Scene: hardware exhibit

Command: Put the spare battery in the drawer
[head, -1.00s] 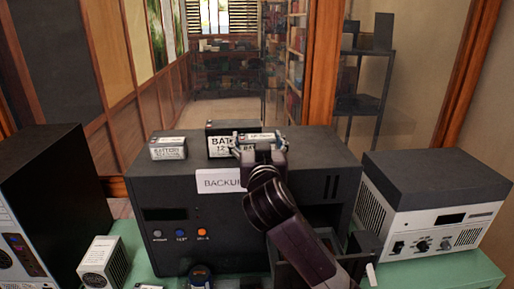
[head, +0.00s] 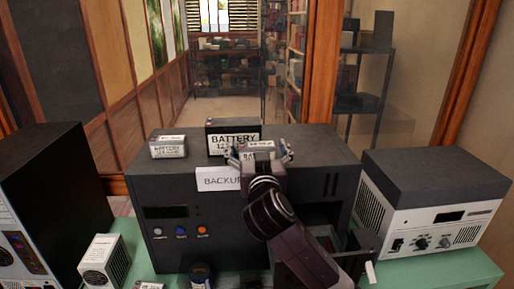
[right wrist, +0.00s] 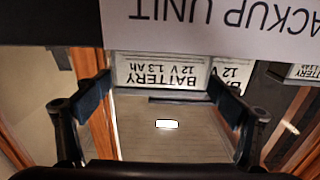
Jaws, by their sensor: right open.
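The black backup unit (head: 171,228) has an open drawer (head: 365,254) at its lower right; my right arm partly covers the drawer. Three batteries are at the unit's top: a small pale one (head: 168,149) at left, a larger black one (head: 233,130) behind, and another small pale battery (head: 257,147) at the front. My right gripper (head: 262,156) is open, with its fingers on either side of this front battery. In the right wrist view the front battery (right wrist: 160,72) appears upside down between the spread fingers. Contact with the fingers cannot be told. My left gripper is out of view.
A pale-fronted instrument box (head: 440,228) stands right of the unit on the green table (head: 440,275). A black computer case (head: 50,205) and a small white vented box (head: 104,262) stand at left. Small items lie at the front edge.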

